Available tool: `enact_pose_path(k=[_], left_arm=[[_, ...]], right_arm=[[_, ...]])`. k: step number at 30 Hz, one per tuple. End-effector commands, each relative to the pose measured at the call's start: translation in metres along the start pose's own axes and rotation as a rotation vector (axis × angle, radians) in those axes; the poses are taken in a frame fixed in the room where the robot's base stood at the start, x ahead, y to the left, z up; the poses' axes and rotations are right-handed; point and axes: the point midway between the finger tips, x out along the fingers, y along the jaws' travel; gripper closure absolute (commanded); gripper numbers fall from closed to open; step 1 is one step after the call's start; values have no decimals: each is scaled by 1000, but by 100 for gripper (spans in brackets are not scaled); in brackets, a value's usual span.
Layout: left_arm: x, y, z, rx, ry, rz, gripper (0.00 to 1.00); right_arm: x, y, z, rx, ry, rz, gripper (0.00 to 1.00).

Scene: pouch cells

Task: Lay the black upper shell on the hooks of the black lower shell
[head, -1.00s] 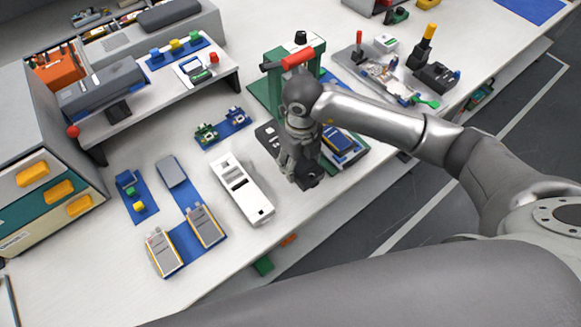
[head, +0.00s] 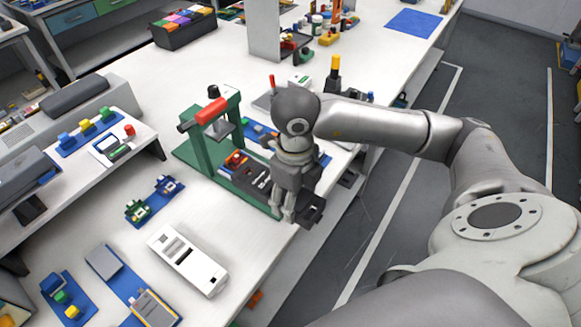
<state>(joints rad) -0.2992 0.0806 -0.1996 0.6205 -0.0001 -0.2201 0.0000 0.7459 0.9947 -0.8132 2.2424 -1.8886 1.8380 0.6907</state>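My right gripper (head: 285,211) points down near the front edge of the table, in front of the green press. A small black piece (head: 312,211) with a recessed face sits at its fingertips; it looks like the black upper shell, held tilted and partly hidden by the fingers. A dark part with pale marks (head: 258,179) lies at the press base, just left of the gripper and apart from the held piece; it may be the black lower shell, but its hooks are too small to make out. My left gripper is out of view.
The green press (head: 193,150) with a red handle stands left of my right gripper. A white device (head: 190,260) and a blue mat (head: 127,287) with cells lie at the lower left. A small circuit board (head: 138,211) lies nearby. The floor drops away to the right.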

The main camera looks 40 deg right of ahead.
Motion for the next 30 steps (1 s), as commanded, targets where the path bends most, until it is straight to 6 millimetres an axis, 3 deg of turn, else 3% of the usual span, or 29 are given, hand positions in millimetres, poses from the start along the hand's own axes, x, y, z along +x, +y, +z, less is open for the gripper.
enact_pose_path(k=[7, 21, 30], left_arm=[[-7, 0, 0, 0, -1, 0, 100], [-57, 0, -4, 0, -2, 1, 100], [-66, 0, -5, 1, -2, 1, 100]], right_arm=[[-3, -4, 11, 5, -2, 6, 68], [0, -63, 109, 10, -4, 17, 68], [8, -83, 129, 1, -1, 0, 68]])
